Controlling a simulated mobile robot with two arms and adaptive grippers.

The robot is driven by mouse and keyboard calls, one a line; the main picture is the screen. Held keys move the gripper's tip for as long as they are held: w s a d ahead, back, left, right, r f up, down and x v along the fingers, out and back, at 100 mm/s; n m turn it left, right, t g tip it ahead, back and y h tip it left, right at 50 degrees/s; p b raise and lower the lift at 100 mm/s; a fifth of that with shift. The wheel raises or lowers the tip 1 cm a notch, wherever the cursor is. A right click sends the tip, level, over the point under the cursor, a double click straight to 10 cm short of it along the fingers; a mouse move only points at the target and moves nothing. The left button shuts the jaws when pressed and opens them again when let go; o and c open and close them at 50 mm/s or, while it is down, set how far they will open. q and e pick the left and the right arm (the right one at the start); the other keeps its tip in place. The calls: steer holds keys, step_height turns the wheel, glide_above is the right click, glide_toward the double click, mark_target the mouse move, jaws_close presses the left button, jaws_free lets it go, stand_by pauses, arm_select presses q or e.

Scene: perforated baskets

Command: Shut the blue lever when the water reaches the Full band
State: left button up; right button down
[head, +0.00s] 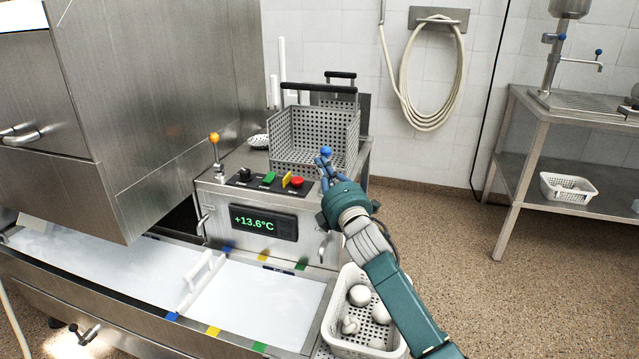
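The blue lever's ball knob (326,152) stands at the right end of the steel control box. My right gripper (325,165) is at this knob, with its fingers at and just below the ball. I cannot tell whether they are closed on it. The lever's stem is hidden by the fingers. Pale water (255,305) lies in the tank in front of the box. Blue (171,316), yellow (213,331) and green (259,347) marks sit on the tank's front rim, with matching marks behind. I cannot read which is Full. My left gripper is not in view.
An orange-knobbed lever (214,138) stands at the box's left. A red button (297,182) and a display reading +13.6°C (263,222) are on the box. A perforated basket (318,135) stands behind. A white basket (345,340) with pale round items is beneath my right arm.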

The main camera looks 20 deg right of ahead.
steer(key=shift+d+r, duration=0.1)
steer(key=shift+r, duration=0.05)
steer(key=s+f, duration=0.2)
steer(key=s, duration=0.9)
steer(key=shift+s+d+f, duration=0.2)
steer(key=shift+s+f, duration=0.1)
steer(key=shift+s, duration=0.05)
stand_by(0.3)
